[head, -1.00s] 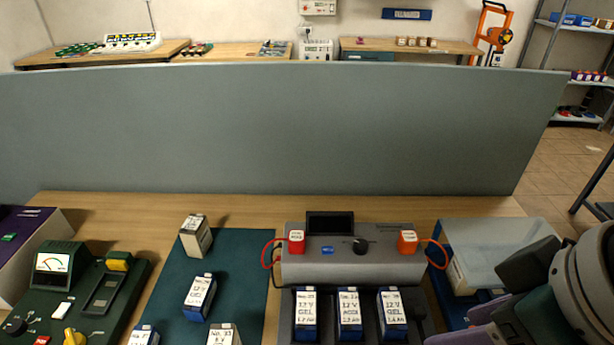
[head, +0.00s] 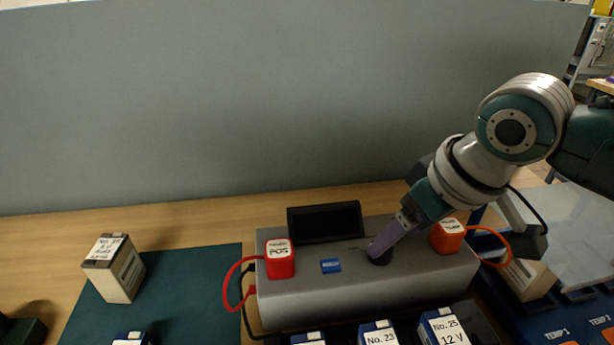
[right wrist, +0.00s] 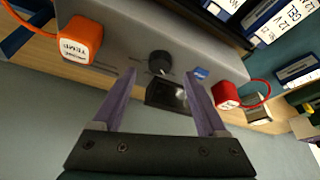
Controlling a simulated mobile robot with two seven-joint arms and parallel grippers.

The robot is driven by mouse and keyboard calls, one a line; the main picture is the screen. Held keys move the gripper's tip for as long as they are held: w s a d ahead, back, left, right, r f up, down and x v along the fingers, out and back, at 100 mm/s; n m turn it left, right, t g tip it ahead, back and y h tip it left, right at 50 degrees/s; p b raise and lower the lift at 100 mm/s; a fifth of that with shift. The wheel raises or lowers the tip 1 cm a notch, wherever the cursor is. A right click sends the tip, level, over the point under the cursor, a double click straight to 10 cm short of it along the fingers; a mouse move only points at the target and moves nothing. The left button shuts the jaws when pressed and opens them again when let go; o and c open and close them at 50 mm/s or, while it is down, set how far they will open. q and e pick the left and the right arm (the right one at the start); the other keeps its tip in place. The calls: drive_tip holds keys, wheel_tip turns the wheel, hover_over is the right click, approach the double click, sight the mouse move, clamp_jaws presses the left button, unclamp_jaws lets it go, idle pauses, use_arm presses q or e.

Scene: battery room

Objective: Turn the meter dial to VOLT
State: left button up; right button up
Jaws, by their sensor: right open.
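The grey meter box (head: 300,300) stands on the table, with a small dark screen (head: 325,222) behind it. Its round black dial (head: 380,257) is on top, right of a small blue label (head: 331,266). My right gripper (head: 383,246) comes down from the upper right, its purple fingers over the dial and partly hiding it. In the right wrist view the dial (right wrist: 159,63) shows between and just beyond the open fingertips (right wrist: 160,75). Nothing is held. The marks around the dial are too small to read. My left gripper is out of view.
A red POS clamp (head: 280,260) and an orange clamp (head: 449,236) with cables flank the dial. Labelled batteries (head: 380,334) stand in front. Another battery (head: 115,268) stands on the green mat (head: 190,290). A grey partition (head: 250,110) rises behind.

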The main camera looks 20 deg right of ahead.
drive_tip(key=shift+b+x, duration=0.35)
drive_tip(key=shift+x, duration=1.8)
drive_tip(key=shift+c, duration=0.4)
clamp_jaws()
